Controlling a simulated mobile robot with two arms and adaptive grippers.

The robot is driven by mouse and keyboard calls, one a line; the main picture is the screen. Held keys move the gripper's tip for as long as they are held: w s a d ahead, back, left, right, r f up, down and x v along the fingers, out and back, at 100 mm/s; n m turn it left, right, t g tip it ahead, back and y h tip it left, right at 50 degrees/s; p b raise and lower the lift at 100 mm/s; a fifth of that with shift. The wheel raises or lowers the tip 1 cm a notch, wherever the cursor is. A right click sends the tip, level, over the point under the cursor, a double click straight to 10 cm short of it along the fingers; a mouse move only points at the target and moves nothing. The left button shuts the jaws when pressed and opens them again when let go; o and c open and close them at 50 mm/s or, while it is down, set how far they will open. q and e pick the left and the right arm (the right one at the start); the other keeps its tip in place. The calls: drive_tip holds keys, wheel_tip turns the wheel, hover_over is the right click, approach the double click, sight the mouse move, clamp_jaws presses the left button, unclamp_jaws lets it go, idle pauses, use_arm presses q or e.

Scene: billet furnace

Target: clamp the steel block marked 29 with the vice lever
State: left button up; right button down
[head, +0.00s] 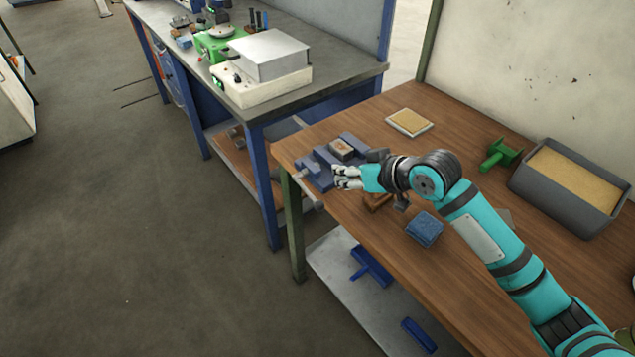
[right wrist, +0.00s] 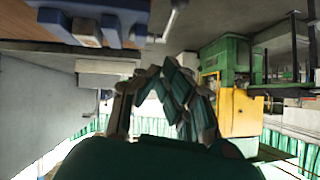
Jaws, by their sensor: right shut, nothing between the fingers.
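The blue vice (head: 322,171) sits at the near left corner of the wooden bench. A small block with a grey rim and brownish top (head: 342,148) rests at the vice; its marking is too small to read. The grey vice lever (head: 312,204) hangs at the bench's left edge, and a grey bar by the vice shows in the right wrist view (right wrist: 173,20). My right gripper (head: 347,178) is shut and empty, just in front of the vice, apart from the lever. In the right wrist view the vice (right wrist: 95,14) is at the top left. My left gripper is not in view.
A blue block (head: 425,229) lies on the bench (head: 460,165) below my right arm. A shallow tan tray (head: 409,122), a green tool (head: 501,154) and a grey sand-filled bin (head: 535,186) stand behind. A grey workbench (head: 345,77) with machines is at the back left.

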sight(308, 193)
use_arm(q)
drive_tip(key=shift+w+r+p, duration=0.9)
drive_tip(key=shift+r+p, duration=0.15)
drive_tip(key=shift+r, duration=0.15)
use_arm(e)
drive_tip(key=w+a+f, duration=0.1)
drive_tip(key=a+f, duration=0.1)
drive_tip(key=w+a+f, duration=0.1)
drive_tip(key=w+f, duration=0.1)
drive_tip(key=f, duration=0.1)
drive_tip(key=w+a+f, duration=0.1)
drive_tip(key=a+f, duration=0.1)
drive_tip(key=f, duration=0.1)
drive_tip(key=shift+w+a+f, duration=0.1)
drive_tip(key=shift+w+a, duration=0.15)
drive_tip(key=shift+a, duration=0.05)
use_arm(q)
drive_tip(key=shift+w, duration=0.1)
